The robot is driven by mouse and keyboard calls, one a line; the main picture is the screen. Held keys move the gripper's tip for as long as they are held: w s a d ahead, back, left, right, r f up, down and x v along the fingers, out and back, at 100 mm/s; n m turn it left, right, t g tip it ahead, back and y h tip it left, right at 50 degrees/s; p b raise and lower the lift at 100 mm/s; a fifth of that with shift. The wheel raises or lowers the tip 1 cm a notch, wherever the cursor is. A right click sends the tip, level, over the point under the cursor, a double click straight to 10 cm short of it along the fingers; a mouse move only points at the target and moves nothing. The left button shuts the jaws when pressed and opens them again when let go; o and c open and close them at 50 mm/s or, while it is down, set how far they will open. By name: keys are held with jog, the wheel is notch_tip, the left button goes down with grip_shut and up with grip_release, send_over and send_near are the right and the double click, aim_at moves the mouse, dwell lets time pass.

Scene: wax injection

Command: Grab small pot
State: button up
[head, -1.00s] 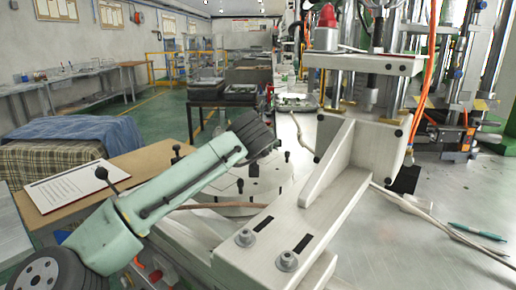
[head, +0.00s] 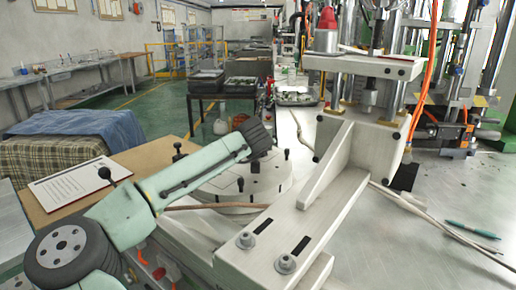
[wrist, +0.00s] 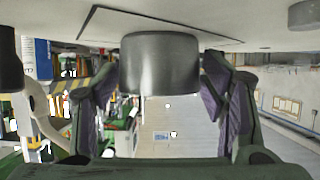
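In the wrist view, which looks upside down, a dark grey, smooth cylindrical pot (wrist: 160,62) stands against a pale surface (wrist: 240,12). My gripper (wrist: 160,78) is open, with one finger on each side of the pot. The left finger comes close to the pot's side and a narrow gap shows by the right one. I cannot tell how far the pot sits between them. In the head view my gripper does not show; only my pale green arm crosses the lower left. I cannot pick out the same pot there.
A pale metal fixture (head: 300,215) with bolts stands at the centre, a red and grey object (head: 327,30) on its top. Behind my arm is a round plate with black pegs (head: 225,195). A clipboard (head: 70,183) lies left. Bare table (head: 400,250) and a pen (head: 473,229) lie right.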

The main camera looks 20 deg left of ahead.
jog(key=c, duration=1)
jog(key=shift+r, duration=0.1)
jog(key=shift+c, duration=0.2)
